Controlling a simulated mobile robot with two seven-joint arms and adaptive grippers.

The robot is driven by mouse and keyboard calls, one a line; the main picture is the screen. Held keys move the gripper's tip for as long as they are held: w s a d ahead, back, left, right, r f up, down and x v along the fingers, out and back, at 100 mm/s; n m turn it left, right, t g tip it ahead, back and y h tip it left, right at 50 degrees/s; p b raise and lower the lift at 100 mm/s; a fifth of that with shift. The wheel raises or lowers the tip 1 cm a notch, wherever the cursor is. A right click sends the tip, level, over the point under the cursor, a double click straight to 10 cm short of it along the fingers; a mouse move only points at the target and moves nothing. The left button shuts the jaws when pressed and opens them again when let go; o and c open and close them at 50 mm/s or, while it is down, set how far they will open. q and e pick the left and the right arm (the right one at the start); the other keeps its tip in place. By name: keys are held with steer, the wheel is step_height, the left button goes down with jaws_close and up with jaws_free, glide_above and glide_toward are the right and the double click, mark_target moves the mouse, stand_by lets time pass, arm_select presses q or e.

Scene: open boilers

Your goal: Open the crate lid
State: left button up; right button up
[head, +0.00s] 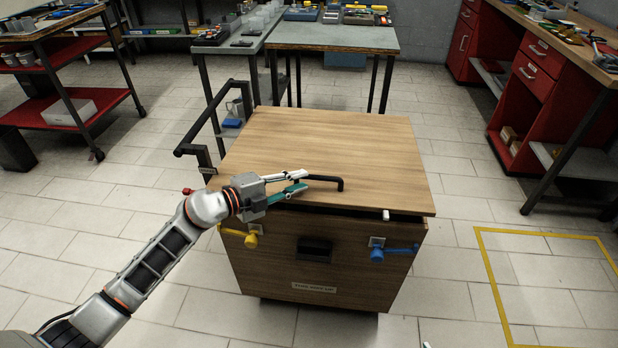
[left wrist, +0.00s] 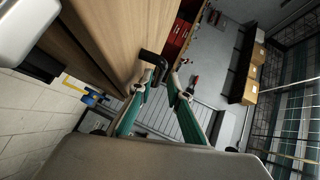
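The wooden crate (head: 345,268) stands on the tiled floor with its flat wooden lid (head: 335,140) on top. A narrow dark gap shows under the lid's front edge. A black bar handle (head: 328,180) is on the lid near that edge; it also shows in the left wrist view (left wrist: 154,62). My left gripper (head: 303,181) is at the handle's left end. Its fingers are apart, with the handle's end between or just beyond the tips; firm contact cannot be told. A yellow latch (head: 251,240) and a blue latch (head: 378,254) are on the crate's front.
A black push-bar frame (head: 205,122) stands at the crate's left. A grey table (head: 335,38) is behind it. A red-drawered workbench (head: 540,65) is at the right, a red shelf cart (head: 55,111) at the left.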

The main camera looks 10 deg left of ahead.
mark_target(311, 175)
arm_select(q)
steer(key=x, duration=0.3)
steer(key=shift+w+d+f+b, duration=0.25)
steer(key=shift+w+b, duration=0.05)
steer(key=shift+b, duration=0.1)
steer(key=shift+w+d, duration=0.3)
steer(key=shift+w, duration=0.05)
jaws_close()
steer(key=shift+r, duration=0.15)
